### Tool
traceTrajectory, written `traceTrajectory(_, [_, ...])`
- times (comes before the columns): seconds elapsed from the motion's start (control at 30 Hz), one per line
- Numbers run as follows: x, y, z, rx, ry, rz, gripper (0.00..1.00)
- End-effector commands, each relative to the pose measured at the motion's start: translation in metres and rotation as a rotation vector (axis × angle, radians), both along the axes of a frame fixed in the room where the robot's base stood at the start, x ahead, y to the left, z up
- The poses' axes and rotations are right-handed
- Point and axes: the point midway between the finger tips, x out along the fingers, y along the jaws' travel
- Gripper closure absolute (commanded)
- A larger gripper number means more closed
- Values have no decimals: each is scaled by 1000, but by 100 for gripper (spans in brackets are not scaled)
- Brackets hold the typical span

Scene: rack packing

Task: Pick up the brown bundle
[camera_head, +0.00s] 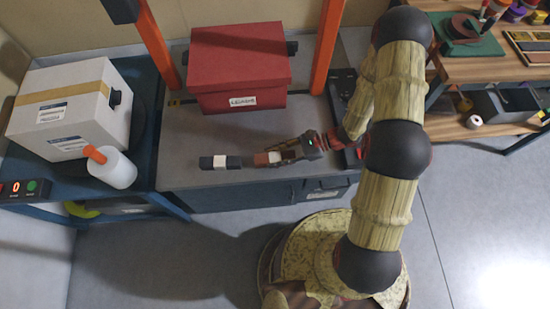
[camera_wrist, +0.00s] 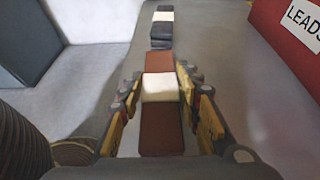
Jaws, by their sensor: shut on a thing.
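The brown bundle (camera_wrist: 161,129) is a reddish-brown block with a white band around its middle. In the wrist view it lies lengthwise between the two fingers of my gripper (camera_wrist: 160,100). My gripper is shut on it, a finger along each side. In the head view the gripper (camera_head: 285,153) is low over the front of the grey bench, and the bundle's brown and white end (camera_head: 266,158) sticks out to the left of the fingers. The rest of the bundle is hidden by the gripper. I cannot tell whether the bundle touches the bench.
A dark bundle with a white band (camera_head: 220,162) lies just left of the brown one, near the bench's front edge. A red lidded box (camera_head: 240,70) stands behind, between orange posts (camera_head: 327,45).

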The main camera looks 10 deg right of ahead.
Motion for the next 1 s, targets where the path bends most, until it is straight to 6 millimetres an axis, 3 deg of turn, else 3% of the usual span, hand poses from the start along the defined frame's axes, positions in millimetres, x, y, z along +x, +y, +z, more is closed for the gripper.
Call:
traceTrajectory(0.13, [0, 0, 0, 0, 0, 0, 98])
traceTrajectory(0.57, [1, 0, 11, 0, -1, 0, 98])
traceTrajectory(0.77, [1, 0, 38, 0, -3, 1, 98])
traceTrajectory(1.0, [-21, 40, 90, 1, -3, 4, 98])
